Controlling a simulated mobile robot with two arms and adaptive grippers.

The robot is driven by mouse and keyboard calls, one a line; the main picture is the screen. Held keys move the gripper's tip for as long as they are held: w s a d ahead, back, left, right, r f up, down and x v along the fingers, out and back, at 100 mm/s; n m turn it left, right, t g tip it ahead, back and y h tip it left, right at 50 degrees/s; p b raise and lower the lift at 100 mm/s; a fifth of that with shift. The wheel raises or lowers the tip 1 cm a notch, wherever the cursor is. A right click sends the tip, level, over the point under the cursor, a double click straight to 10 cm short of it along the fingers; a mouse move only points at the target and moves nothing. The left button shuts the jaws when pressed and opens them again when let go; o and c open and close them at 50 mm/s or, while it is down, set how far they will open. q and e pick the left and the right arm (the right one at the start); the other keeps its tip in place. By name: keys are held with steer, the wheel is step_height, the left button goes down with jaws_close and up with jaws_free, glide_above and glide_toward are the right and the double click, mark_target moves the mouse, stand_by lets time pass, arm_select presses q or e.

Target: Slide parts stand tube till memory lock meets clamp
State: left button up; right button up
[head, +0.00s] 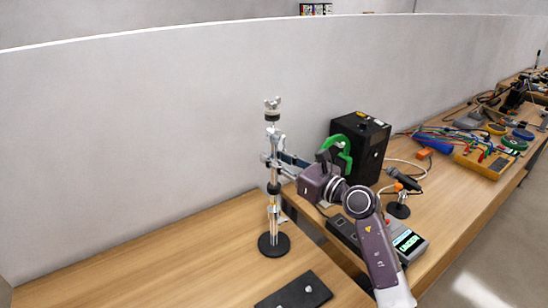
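The parts stand (274,215) is a slim chrome tube on a round black base (274,245), upright on the wooden bench. A chrome clamp with side fittings (273,140) sits on its upper half, and a black collar (273,188) sits lower on the tube. I cannot tell which piece is the memory lock. A metal fitting with a black part (272,107) tops the stand. My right gripper (281,166) reaches in from the right, its fingers close beside the tube just below the clamp. Whether they grip it is too small to tell. My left gripper is out of view.
A black box (361,147) stands behind my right arm, with a green curved object (337,150) in front. A small microphone stand (399,205) and a grey device (409,243) are to the right. A dark plate (294,293) lies in front. The bench left of the stand is clear.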

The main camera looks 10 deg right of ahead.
mark_target(276, 181)
jaws_close()
steer(key=shift+f, duration=0.1)
step_height(276, 181, down, 7)
steer(key=b, duration=0.5)
steer(key=shift+o, duration=0.7)
jaws_free()
steer(key=o, duration=0.3)
steer(key=shift+r, duration=0.2)
